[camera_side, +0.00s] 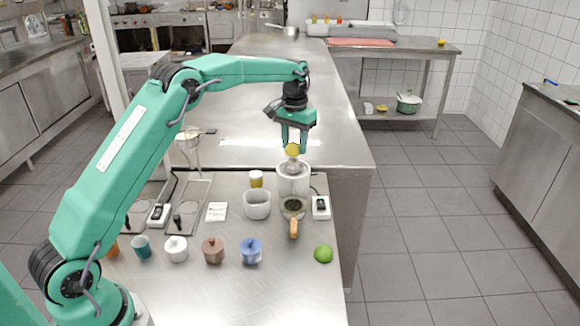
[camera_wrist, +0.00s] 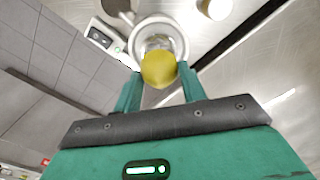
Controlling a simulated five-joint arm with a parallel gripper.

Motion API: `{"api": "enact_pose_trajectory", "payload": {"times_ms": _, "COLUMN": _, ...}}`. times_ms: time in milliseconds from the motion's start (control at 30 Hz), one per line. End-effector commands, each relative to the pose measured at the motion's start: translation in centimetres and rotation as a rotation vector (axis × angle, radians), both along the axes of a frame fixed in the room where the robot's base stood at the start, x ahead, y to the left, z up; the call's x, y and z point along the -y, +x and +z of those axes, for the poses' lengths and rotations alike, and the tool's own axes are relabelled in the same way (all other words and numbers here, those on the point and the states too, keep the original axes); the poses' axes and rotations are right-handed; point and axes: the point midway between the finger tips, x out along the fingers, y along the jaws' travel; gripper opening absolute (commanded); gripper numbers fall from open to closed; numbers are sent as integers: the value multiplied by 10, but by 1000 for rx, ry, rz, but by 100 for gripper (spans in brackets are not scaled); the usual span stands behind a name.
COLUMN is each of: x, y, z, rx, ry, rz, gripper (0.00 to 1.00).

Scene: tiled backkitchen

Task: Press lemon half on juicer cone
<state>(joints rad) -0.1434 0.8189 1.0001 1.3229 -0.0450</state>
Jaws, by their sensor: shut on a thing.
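The yellow lemon half (camera_side: 292,150) is between the fingers of my gripper (camera_side: 295,143), which is shut on it. The white juicer (camera_side: 293,182) stands under it near the far edge of the front table, and its cone (camera_side: 292,166) shows just below the lemon. In the side view the lemon is at or just above the cone's tip; I cannot tell whether they touch. In the wrist view the lemon (camera_wrist: 159,69) sits between the fingertips of my gripper (camera_wrist: 160,85) and covers part of the juicer bowl (camera_wrist: 158,38); the cone is mostly hidden there.
A strainer with a wooden handle (camera_side: 293,228), a small scale-like device (camera_side: 320,207), a white bowl (camera_side: 257,204) and a yellow-labelled jar (camera_side: 256,179) stand close to the juicer. A green lime (camera_side: 323,254) and several lidded pots, including a blue one (camera_side: 250,251), are nearer the front.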

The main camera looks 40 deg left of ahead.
Motion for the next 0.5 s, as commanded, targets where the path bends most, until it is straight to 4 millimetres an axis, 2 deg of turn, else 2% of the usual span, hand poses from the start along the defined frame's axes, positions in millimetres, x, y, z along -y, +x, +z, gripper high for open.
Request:
{"api": "enact_pose_trajectory", "payload": {"times_ms": 267, "x": 0, "y": 0, "z": -4, "rx": 1, "ry": 0, "rz": -1, "gripper": 25}}
{"api": "enact_pose_trajectory", "payload": {"times_ms": 500, "x": 1, "y": 0, "z": -16, "rx": 0, "ry": 0, "rz": -1, "gripper": 25}}
